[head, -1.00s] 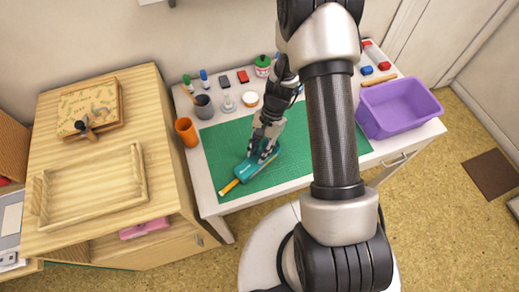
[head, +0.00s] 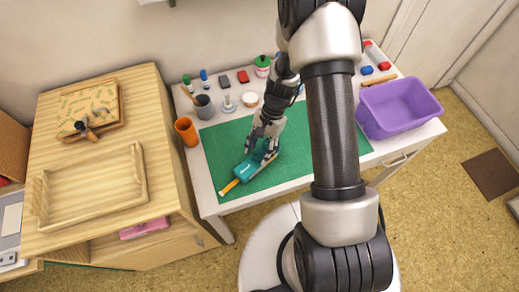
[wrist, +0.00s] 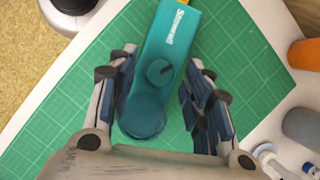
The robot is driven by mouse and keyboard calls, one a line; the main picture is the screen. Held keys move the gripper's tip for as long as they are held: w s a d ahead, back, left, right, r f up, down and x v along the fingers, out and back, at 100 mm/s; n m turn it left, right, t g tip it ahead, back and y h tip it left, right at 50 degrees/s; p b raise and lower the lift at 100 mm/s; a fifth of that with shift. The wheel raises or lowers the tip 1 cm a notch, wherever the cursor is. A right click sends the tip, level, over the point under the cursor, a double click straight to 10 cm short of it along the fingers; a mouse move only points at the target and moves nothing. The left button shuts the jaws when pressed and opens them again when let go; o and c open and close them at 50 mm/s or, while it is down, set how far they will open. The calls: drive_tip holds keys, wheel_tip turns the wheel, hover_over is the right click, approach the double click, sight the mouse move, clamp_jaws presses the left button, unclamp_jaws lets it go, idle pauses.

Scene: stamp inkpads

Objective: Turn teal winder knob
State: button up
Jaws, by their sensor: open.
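In the wrist view the teal winder body (wrist: 176,32) carries white lettering, a round knob (wrist: 160,72) with a dark mark, and a larger round end (wrist: 143,116). My gripper (head: 262,155) is over the winder. In the wrist view my gripper (wrist: 160,65) is open, one finger on each side of the winder near the knob. Whether a finger touches it I cannot tell.
Ink pads and bottles line the desk's back. A purple bin (head: 400,108) sits at the right. The mat around the winder is mostly clear.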

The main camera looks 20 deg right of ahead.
drive_tip(key=v, duration=1.1)
drive_tip(key=shift+r, duration=0.3)
drive_tip(key=shift+w, duration=0.1)
